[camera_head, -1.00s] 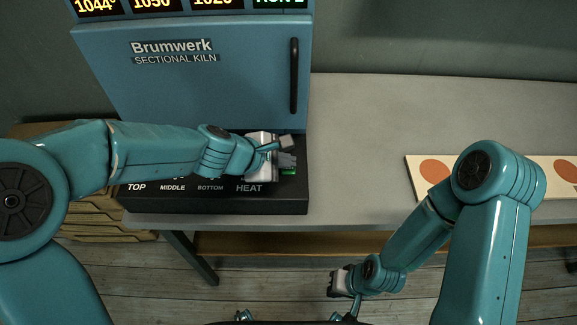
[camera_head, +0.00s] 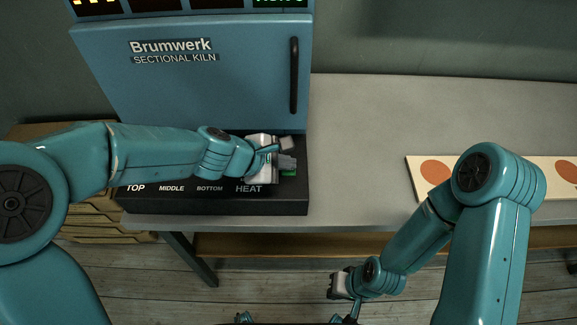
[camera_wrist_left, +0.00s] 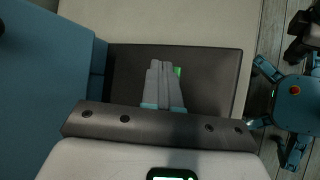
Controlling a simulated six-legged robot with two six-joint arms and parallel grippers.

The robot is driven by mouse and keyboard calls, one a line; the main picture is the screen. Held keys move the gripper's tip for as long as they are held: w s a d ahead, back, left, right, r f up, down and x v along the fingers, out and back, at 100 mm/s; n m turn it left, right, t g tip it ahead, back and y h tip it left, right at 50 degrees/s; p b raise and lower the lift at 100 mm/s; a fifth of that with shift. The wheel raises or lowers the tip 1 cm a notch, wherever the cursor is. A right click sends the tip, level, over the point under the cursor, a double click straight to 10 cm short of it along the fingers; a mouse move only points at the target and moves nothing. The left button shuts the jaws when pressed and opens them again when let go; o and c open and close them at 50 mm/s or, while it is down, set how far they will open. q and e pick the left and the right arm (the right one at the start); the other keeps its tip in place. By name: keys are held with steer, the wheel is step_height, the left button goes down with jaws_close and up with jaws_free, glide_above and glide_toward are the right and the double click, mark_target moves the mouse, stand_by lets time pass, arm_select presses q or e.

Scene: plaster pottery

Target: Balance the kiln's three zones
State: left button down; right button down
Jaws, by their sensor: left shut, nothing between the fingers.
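The blue Brumwerk sectional kiln (camera_head: 220,95) stands at the back left. Its display row (camera_head: 155,6) is cut off by the top edge; yellow marks show at left and green text at right. The black control panel (camera_head: 215,205) is labelled TOP, MIDDLE, BOTTOM and HEAT; my left arm hides most of its controls. My left gripper (camera_head: 288,155) is shut and empty over the HEAT end. A green button (camera_head: 289,173) shows beside its fingertips, also in the left wrist view (camera_wrist_left: 177,71); contact is unclear. My right gripper (camera_head: 337,285) hangs low before the bench; its jaws are unclear.
The grey bench top (camera_head: 370,140) right of the kiln is bare up to a pale board with orange discs (camera_head: 437,171). Stacked tan boards (camera_head: 95,225) lie at the left below the panel. A wooden shelf (camera_head: 290,244) runs under the bench.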

mark_target(285, 171)
arm_select(q)
steer(key=shift+r+p, duration=0.55)
steer(key=shift+r, duration=0.15)
step_height(285, 171, up, 5)
steer(key=p, duration=0.5)
steer(key=shift+r, duration=0.1)
stand_by(0.4)
